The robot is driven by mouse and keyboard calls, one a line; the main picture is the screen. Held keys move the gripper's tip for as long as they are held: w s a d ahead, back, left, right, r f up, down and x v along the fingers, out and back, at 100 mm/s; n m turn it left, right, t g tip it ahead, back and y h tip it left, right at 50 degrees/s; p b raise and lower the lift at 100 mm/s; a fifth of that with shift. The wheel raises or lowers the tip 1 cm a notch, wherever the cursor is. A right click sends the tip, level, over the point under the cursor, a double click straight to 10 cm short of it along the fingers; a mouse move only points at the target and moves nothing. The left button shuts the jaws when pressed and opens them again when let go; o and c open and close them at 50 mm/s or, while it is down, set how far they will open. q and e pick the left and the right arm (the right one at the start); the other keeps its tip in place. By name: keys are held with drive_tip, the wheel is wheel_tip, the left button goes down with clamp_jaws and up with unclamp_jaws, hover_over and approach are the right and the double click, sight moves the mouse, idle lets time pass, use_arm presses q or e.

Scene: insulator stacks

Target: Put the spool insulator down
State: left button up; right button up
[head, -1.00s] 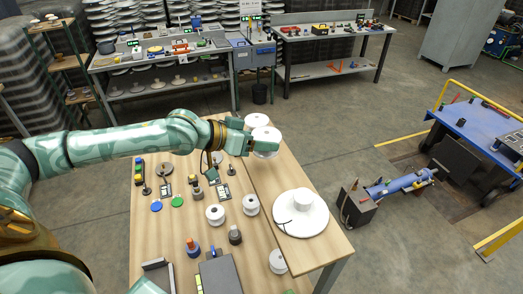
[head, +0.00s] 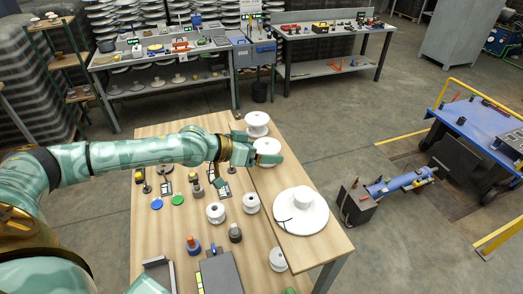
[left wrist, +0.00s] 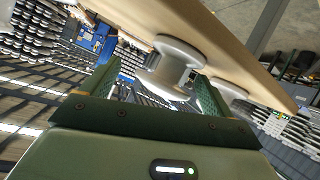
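The white spool insulator (head: 267,151) stands at the far end of the raised wooden strip (head: 262,182) on the table. A second white spool (head: 257,119) stands just behind it. My left gripper (head: 256,149) reaches in from the left at the nearer spool and partly covers it. In the left wrist view, the spool (left wrist: 172,68) is between the two spread fingers, close to the right one. A gap shows on its left, so the gripper (left wrist: 158,90) is open. Whether the right finger touches it, I cannot tell. My right gripper is not in view.
A white disc insulator (head: 300,215) lies nearer on the same strip. More white spools (head: 215,212) and small parts stand on the lower tabletop to the left. A dark grey box (head: 220,274) is at the front.

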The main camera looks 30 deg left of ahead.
use_arm(q)
drive_tip(key=shift+s+a+r, duration=0.1)
drive_tip(key=shift+r, duration=0.15)
drive_tip(key=p+v, duration=0.7)
drive_tip(key=v, duration=0.4)
drive_tip(key=shift+s+p, duration=0.3)
drive_tip(key=shift+p, duration=0.1)
drive_tip(key=shift+a+r, duration=0.1)
